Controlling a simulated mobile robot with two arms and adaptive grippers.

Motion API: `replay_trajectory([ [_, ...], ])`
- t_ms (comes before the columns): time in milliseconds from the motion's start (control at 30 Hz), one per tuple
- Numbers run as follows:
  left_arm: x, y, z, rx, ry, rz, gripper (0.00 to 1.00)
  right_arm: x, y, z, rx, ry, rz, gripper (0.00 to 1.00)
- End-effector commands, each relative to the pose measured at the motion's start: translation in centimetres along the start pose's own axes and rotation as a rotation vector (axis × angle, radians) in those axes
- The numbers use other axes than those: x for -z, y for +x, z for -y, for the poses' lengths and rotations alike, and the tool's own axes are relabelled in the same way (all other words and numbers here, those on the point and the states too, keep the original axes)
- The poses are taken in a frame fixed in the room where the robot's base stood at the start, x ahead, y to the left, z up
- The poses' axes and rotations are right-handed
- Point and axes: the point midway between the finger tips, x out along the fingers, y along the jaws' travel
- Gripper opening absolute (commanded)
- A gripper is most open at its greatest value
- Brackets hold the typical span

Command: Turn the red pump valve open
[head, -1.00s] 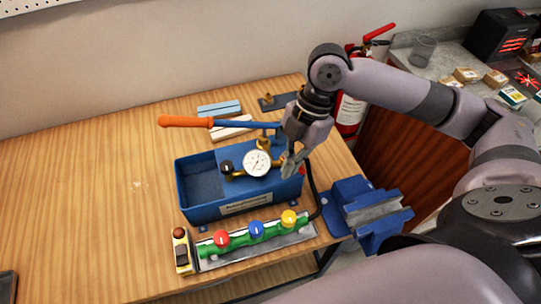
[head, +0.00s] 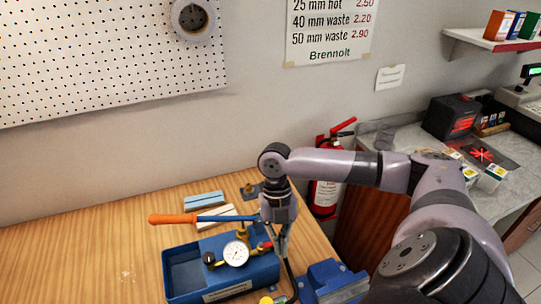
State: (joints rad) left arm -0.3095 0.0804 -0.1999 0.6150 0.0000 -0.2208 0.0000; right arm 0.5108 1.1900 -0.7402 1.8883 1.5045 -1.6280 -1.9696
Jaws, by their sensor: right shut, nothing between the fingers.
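The blue test pump (head: 222,280) stands on the wooden bench, with a round white gauge (head: 236,253) and a long lever with an orange grip (head: 172,219). A small red part (head: 268,245), which looks like the pump valve's handle, shows beside the gauge, close to my right fingers. My right gripper (head: 284,246) points down over the pump's right end, shut and empty. I cannot tell whether it touches the red part, and the fingers partly hide that area. My left gripper is out of view.
A blue vise (head: 335,283) sits at the bench's right edge. A fire extinguisher (head: 326,190) stands behind my right arm. Light blue and cream blocks (head: 204,200) lie behind the lever. A yellow knob (head: 266,300) shows at the bottom edge. The bench's left is clear.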

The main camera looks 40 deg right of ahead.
Motion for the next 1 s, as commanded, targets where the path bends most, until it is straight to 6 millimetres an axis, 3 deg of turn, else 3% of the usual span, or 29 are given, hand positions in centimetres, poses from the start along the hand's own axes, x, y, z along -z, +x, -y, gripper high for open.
replay_trajectory([
  [167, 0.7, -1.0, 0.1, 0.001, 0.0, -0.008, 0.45, -0.3, -0.3, 0.8, 0.032, -0.091, -0.001, 0.0],
  [400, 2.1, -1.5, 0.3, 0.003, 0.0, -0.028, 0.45, -0.7, -0.3, 1.3, 0.027, -0.079, -0.001, 0.0],
  [1000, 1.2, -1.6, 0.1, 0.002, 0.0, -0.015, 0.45, -0.8, -0.2, 1.4, 0.025, -0.076, 0.0, 0.0],
])
